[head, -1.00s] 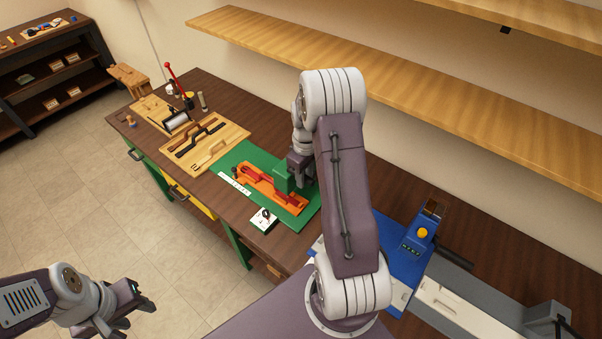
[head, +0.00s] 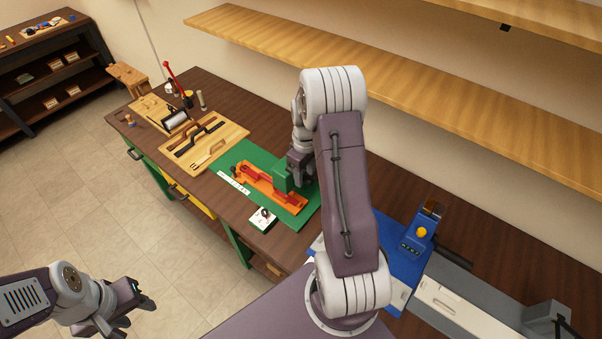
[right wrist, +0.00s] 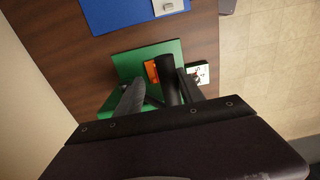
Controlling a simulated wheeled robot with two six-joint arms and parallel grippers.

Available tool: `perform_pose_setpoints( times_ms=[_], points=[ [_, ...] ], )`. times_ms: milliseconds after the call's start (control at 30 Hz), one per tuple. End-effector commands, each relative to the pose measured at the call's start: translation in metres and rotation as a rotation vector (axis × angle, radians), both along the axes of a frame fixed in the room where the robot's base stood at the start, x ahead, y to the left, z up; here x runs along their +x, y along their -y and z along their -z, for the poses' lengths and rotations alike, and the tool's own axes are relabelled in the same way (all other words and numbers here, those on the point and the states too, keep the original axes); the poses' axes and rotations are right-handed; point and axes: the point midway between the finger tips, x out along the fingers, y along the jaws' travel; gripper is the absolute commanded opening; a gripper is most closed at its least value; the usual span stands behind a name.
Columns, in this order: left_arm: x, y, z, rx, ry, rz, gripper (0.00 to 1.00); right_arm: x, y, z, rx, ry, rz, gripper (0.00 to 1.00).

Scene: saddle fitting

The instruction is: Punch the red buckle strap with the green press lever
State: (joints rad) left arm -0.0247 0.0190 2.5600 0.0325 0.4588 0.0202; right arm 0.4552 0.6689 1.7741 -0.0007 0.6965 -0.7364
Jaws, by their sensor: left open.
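The red buckle strap (head: 258,178) lies along an orange holder (head: 267,190) on a green mat (head: 232,156). The green press (head: 281,179) stands at the holder's right end, with part of it hidden by my right arm. My right gripper (head: 300,172) is at the press, its fingertips mostly hidden in the head view. In the right wrist view its fingers (right wrist: 158,92) reach down on both sides of a dark round bar (right wrist: 167,78); I cannot tell whether they grip it. My left gripper (head: 134,310) is open and empty over the floor at lower left.
Wooden tool boards (head: 205,148) fill the bench to the left. A blue machine (head: 418,238) stands on the right. A long wooden shelf (head: 400,85) runs above the bench.

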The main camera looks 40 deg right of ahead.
Motion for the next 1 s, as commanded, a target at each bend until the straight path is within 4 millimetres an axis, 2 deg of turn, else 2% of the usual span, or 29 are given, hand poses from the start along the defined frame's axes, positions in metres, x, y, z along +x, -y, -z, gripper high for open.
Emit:
perform_pose_setpoints(
  times_ms=[267,833,1000],
  points=[
    [0.0,0.0,-0.002,0.0,0.0,0.0,0.44,0.0,0.0,-0.002,0.001,-0.001,0.0,0.44],
    [0.0,0.0,-0.049,0.0,0.0,0.0,0.44,0.0,0.0,-0.058,0.0,0.0,0.0,0.44],
    [0.0,0.0,-0.051,0.0,0.0,0.0,0.44,0.0,0.0,-0.061,0.001,-0.001,0.0,0.44]
  ],
)
